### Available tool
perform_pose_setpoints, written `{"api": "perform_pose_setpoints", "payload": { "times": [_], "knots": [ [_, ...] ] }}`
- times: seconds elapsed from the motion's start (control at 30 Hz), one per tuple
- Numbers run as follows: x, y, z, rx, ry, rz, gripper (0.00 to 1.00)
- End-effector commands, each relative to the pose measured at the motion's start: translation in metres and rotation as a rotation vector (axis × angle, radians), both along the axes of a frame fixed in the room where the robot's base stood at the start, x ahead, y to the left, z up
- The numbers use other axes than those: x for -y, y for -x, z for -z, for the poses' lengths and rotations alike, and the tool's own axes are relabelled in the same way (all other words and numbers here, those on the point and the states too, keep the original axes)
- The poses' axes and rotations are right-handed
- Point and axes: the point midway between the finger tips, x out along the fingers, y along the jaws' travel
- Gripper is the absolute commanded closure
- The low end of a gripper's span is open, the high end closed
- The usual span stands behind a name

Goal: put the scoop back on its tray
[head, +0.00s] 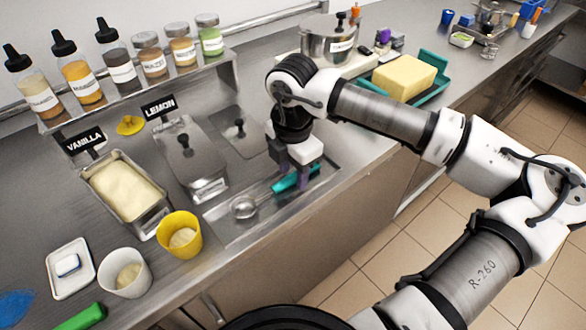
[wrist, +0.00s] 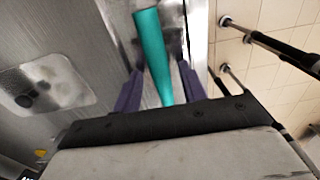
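The scoop has a teal handle (head: 285,184) and a round metal bowl (head: 243,207). In the head view it lies over the long shallow metal tray (head: 262,229) at the counter's front edge; I cannot tell if it touches the tray. My gripper (head: 303,176) points down at the handle's right part. In the wrist view the purple fingers of my gripper (wrist: 158,75) stand on both sides of the teal handle (wrist: 152,45), with a visible gap on each side. The scoop's bowl is out of the wrist view.
A tub of vanilla (head: 122,188) and a lidded tub (head: 190,165) sit behind the tray. A yellow cup (head: 180,235) and a white cup (head: 125,272) stand left of it. A bottle shelf (head: 140,88) is at the back. Butter (head: 404,76) lies at the right.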

Motion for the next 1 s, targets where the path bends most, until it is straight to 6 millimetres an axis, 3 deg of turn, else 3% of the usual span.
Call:
{"api": "perform_pose_setpoints", "payload": {
  "times": [0.37, 0.8, 1.0],
  "knots": [
    [0.0, 0.0, -0.006, 0.001, 0.0, 0.0, 0.58],
    [0.0, 0.0, -0.094, 0.003, 0.001, 0.001, 0.58],
    [0.0, 0.0, -0.118, 0.001, 0.001, 0.001, 0.58]
  ]
}}
